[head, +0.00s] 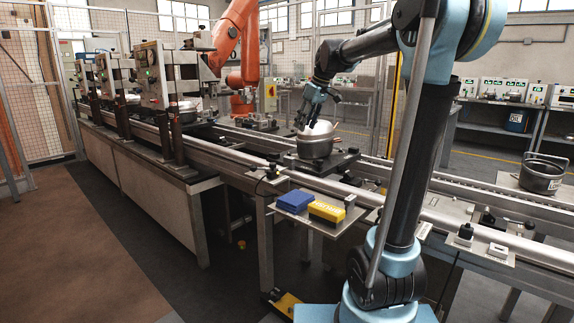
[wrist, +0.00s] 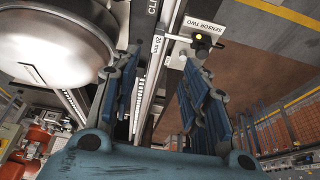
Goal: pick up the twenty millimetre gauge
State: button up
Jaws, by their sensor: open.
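My gripper (head: 307,112) is over the silver compressor pot (head: 315,146) on the conveyor pallet in the head view. In the wrist view my gripper (wrist: 164,66) has its two blue-padded fingers apart, with nothing held between them. A small white tag reading "20 mm" (wrist: 157,45) shows between the fingertips, beyond them. The piece that carries this tag is narrow and partly hidden, so its full shape is unclear. In the head view I cannot make out the gauge.
The pot's lid (wrist: 60,40) fills the upper left of the wrist view, close to the left finger. A blue block (head: 295,201) and a yellow block (head: 327,212) sit on a side shelf.

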send_near(289, 163)
jog(key=w+f, duration=0.2)
jog(key=shift+w+a+r+x, duration=0.1)
jog(key=shift+a+x, duration=0.05)
jog(key=shift+x, duration=0.75)
jog(key=shift+w+a+r+x, duration=0.1)
jog(key=shift+a+x, duration=0.05)
jog(key=shift+x, duration=0.7)
jog(key=shift+a+x, duration=0.2)
jog(key=shift+x, duration=0.7)
grip_shut()
